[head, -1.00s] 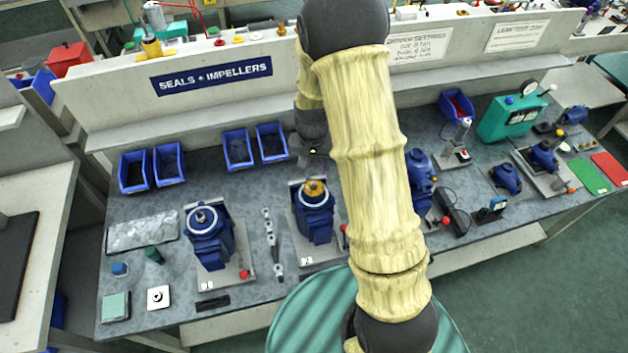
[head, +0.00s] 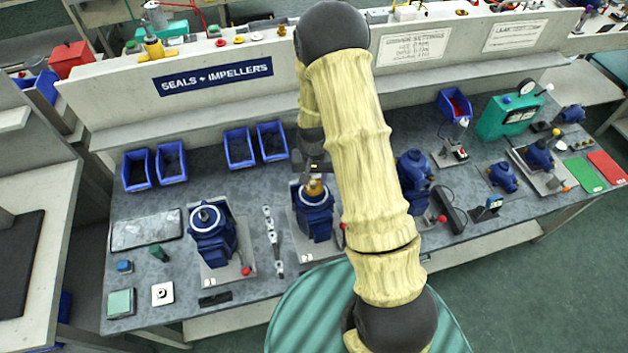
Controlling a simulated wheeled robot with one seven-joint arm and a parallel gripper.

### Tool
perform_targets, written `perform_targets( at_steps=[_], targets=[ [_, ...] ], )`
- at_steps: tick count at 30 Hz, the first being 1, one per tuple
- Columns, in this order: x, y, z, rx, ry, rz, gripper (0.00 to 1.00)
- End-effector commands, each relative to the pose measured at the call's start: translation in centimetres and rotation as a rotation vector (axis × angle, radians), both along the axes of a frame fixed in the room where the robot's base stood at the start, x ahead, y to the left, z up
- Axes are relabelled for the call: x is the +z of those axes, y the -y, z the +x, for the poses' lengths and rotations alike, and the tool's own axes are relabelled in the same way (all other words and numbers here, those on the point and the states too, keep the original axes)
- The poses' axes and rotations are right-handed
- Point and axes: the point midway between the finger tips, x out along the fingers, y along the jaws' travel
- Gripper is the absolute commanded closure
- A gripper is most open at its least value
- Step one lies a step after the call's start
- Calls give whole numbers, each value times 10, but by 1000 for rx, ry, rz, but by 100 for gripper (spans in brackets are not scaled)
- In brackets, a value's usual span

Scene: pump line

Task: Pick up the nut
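A blue pump (head: 316,224) stands on a pale base plate near the middle of the bench. A brass-coloured piece (head: 316,188) sits on its top; it may be the nut, but it is too small to tell. My gripper (head: 315,176) points down right over this piece, touching it or just above; I cannot tell which. The fingers are small and dark, so their opening does not show.
Another blue pump (head: 211,235) stands to the left, with a strip of tools (head: 273,240) between. A white square block (head: 163,294) lies front left. Blue bins (head: 240,149) line the back. More pumps (head: 414,176) stand right of my arm.

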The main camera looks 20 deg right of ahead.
Motion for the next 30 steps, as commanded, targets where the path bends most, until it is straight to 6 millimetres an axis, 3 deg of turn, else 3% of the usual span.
perform_targets(
  at_steps=[30],
  targets=[
    [-5, 0, 0, 0, 0, 0, 60]
  ],
)
